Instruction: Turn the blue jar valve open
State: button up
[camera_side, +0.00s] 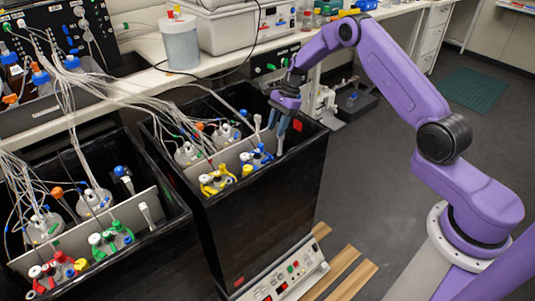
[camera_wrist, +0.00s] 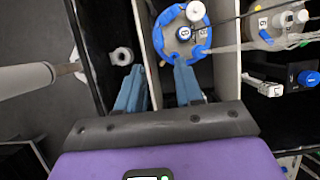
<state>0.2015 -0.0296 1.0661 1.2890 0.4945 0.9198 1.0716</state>
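The blue jar (camera_wrist: 183,32) has a blue lid ring and shows near the top middle of the wrist view. In the side view its blue lid (camera_side: 257,158) is at the front right of the right black box. My gripper (camera_wrist: 158,82) points down near that box's right end, also seen in the side view (camera_side: 277,130). The right finger overlaps the jar's lower edge in the wrist view; contact cannot be told. A pale round fitting (camera_wrist: 122,56) lies just beyond the left finger. I cannot tell whether it is the valve.
A pale divider panel (camera_wrist: 150,45) stands between the fitting and the blue jar. A yellow-lidded jar (camera_side: 217,180) is left of the blue one. Many tubes (camera_side: 120,100) cross above the boxes.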

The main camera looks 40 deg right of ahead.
aim_at(266, 159)
jog(key=x, duration=1.1)
grip_shut()
